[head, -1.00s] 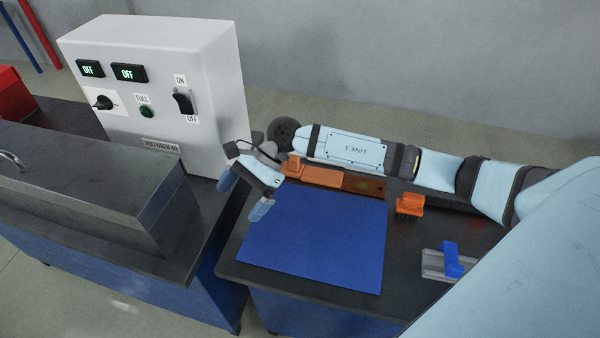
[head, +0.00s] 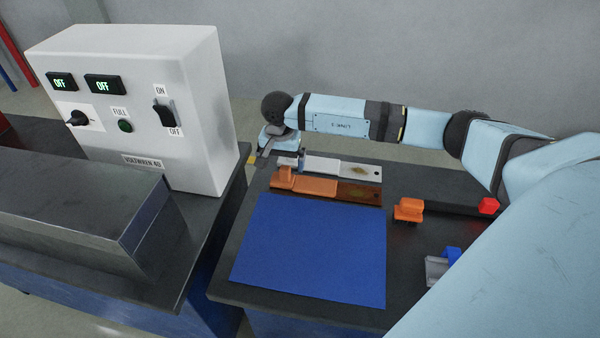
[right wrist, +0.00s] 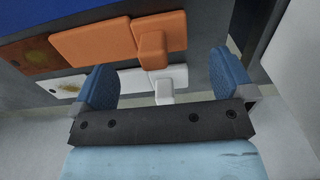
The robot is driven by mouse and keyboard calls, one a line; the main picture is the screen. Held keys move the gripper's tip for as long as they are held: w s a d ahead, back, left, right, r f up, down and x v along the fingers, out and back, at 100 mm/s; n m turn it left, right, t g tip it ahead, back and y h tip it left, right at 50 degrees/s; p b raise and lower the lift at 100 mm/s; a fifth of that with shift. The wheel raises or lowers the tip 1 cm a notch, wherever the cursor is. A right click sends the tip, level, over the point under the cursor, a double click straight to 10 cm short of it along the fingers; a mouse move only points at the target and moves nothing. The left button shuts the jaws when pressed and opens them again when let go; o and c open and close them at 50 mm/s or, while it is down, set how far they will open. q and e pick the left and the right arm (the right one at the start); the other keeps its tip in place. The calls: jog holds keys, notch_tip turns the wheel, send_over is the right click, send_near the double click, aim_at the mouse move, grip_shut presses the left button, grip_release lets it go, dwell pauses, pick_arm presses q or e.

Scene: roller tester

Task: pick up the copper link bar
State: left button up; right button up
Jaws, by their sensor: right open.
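The copper link bar (head: 360,193) lies flat on the dark bench behind the blue mat; its left part is orange with a raised orange grip. It also shows at the top of the right wrist view (right wrist: 100,46). My right gripper (head: 281,156) is open and empty at the back of the bench, beyond the copper bar. In the right wrist view its blue fingers (right wrist: 160,82) stand either side of a pale bar's white grip (right wrist: 164,92), apart from the copper bar. The pale bar (head: 360,171) lies just behind the copper one. My left gripper is out of view.
The blue mat (head: 310,250) lies in front of the bars. A white tester box (head: 150,100) reading OFF stands at left. An orange block (head: 408,209), a red block (head: 488,205) and a blue-topped metal piece (head: 440,265) are on the right.

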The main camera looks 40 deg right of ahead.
aim_at(282, 167)
jog(key=shift+f+p, duration=0.4)
jog(key=shift+f, duration=2.3)
jog(key=c, duration=1.3)
jog(key=shift+c, duration=0.4)
jog(key=shift+r, duration=0.2)
